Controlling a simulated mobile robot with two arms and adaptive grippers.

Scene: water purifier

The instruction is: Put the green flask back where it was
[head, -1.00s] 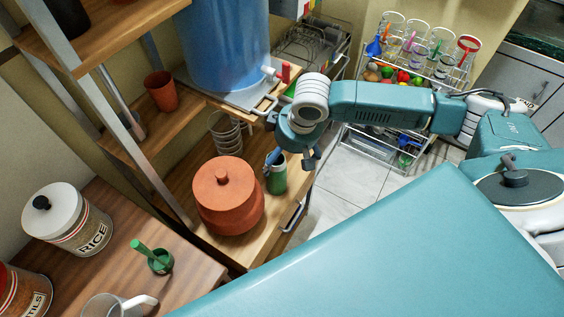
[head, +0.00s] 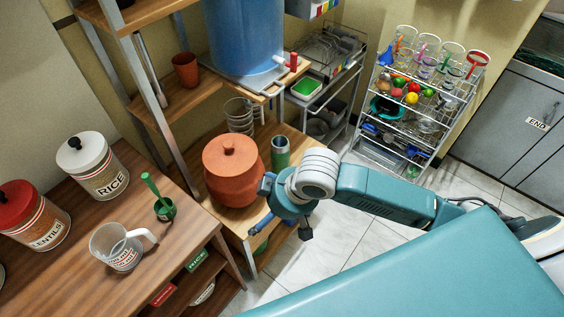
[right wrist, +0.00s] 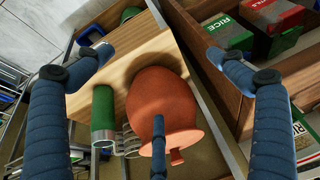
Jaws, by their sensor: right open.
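The green flask (head: 280,152), with a grey metal top, stands upright on the wooden shelf (head: 292,138) just right of the terracotta pot (head: 230,172). It also shows in the right wrist view (right wrist: 103,118), beside the pot. My right gripper (head: 276,232) is open and empty, in front of the shelf and apart from the flask. In the right wrist view its fingers (right wrist: 160,55) are spread wide, with the flask and pot beyond them. My left gripper is not in view.
A blue water container (head: 238,40) with a red tap stands above the shelf. A wire rack (head: 400,115) stands at the back. The tiled floor (head: 360,245) is clear.

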